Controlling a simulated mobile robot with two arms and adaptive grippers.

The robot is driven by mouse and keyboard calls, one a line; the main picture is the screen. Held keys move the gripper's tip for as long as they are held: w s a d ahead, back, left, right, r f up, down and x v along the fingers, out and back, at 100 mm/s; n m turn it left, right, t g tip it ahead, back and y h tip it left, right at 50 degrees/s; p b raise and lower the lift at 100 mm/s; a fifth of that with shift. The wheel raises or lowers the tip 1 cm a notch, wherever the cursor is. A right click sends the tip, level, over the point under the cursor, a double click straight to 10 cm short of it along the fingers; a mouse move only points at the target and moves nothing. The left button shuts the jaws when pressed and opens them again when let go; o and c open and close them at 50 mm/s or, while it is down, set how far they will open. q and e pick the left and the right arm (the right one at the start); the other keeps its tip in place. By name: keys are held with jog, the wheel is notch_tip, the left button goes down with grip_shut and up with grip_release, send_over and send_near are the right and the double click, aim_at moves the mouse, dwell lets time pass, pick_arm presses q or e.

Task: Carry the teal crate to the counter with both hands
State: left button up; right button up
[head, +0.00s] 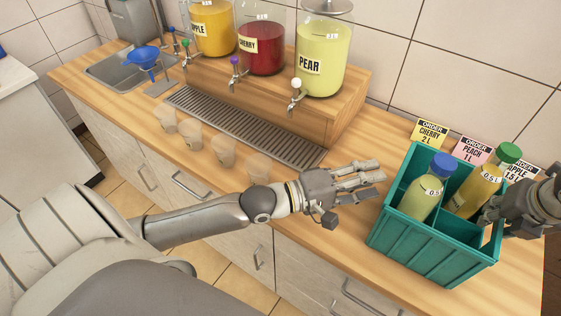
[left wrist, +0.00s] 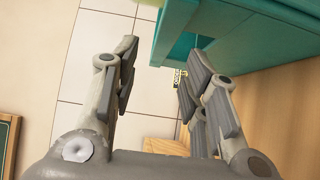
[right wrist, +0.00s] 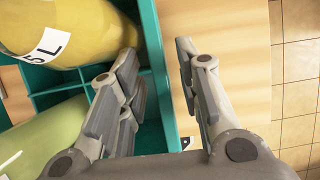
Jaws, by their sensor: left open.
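The teal crate (head: 430,252) stands on the wooden counter near its right end. A pale green bottle with a blue cap (head: 422,196) and a yellow bottle with a green cap (head: 480,187) stand in its compartments. My left gripper (head: 378,183) is open and empty, just left of the crate; the crate's teal side (left wrist: 250,35) shows close by in the left wrist view. My right gripper (right wrist: 158,55) is at the crate's right wall, fingers apart. One finger is inside and one outside the wall, with a visible gap. Its fingertips are partly hidden in the head view.
The counter (head: 350,150) holds a wooden stand with apple, cherry and pear dispensers (head: 322,60), a drip grate (head: 240,125) and several cups (head: 190,133). Order cards (head: 428,133) stand behind the crate.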

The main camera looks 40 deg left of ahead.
jog(key=shift+r, duration=0.1)
pick_arm(q)
jog(key=v, duration=0.3)
jog(key=shift+s+a, duration=0.15)
jog(key=shift+s, duration=0.05)
pick_arm(e)
jog(key=v, duration=1.1)
jog(key=shift+s+r, duration=0.25)
jog(key=shift+r, duration=0.1)
jog(key=shift+f, duration=0.1)
